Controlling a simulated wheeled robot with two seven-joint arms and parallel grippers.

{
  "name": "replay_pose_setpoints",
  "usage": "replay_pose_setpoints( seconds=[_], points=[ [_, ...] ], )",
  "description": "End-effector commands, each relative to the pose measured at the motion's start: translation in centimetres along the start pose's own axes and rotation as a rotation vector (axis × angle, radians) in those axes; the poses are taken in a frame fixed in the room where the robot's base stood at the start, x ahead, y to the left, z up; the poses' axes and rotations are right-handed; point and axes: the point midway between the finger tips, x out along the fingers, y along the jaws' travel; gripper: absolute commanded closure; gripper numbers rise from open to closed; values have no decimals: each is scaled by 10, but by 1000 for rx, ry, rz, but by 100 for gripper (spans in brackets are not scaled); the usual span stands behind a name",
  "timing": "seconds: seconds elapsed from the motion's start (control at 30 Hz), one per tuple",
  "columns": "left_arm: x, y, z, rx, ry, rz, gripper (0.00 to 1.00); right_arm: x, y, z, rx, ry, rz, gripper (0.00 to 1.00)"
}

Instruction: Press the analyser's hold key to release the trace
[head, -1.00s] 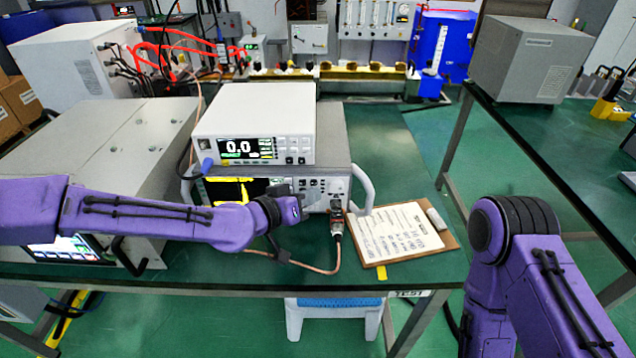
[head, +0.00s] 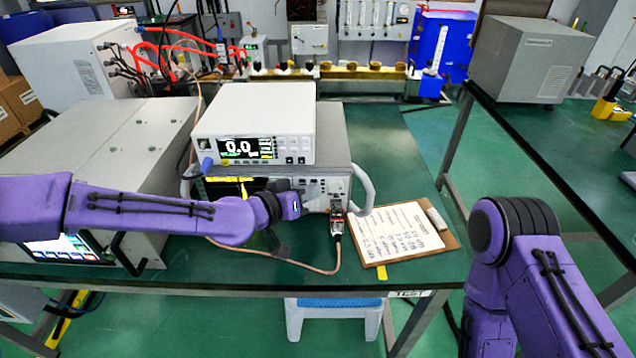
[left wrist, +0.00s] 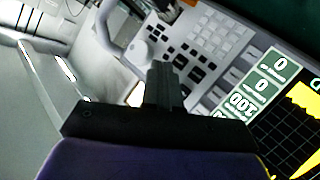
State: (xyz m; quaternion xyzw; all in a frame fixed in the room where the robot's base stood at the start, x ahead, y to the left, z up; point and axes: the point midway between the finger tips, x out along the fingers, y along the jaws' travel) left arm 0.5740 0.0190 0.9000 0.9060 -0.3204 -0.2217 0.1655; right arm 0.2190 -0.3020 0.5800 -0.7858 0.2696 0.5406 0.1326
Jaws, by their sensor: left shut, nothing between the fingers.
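The analyser (head: 325,192) is the lower instrument of a stack on the green bench, with handles at its sides. My left forearm covers much of its screen (head: 232,183); a yellow trace shows at the top. In the left wrist view, the key panel (left wrist: 205,45) has dark and pale keys and a round knob, beside the screen (left wrist: 290,115) with green readouts and a yellow trace. My left gripper (head: 298,187) is at the analyser's front, shut and empty. Its fingers (left wrist: 164,82) overlap the keys in the wrist view; I cannot tell whether they touch. The hold key cannot be identified.
A white meter (head: 255,115) reading 0.0 sits on the analyser. A copper-coloured cable (head: 310,268) loops from a front connector. A clipboard (head: 400,235) lies to the right. A large grey cabinet (head: 110,150) stands left. The bench right of the stack is mostly clear.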

Motion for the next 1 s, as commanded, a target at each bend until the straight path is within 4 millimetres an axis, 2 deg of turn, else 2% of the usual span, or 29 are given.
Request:
replay_pose_setpoints(
  seconds=[0.53, 1.0],
  points=[
    [2, -2, -2, 0, 1, 0, 100, 1, 0, 0, 0, 0, 0, 57],
    [-9, 6, 6, 0, 1, 0, 100, -1, 0, 0, 0, 0, 0, 57]
  ],
)
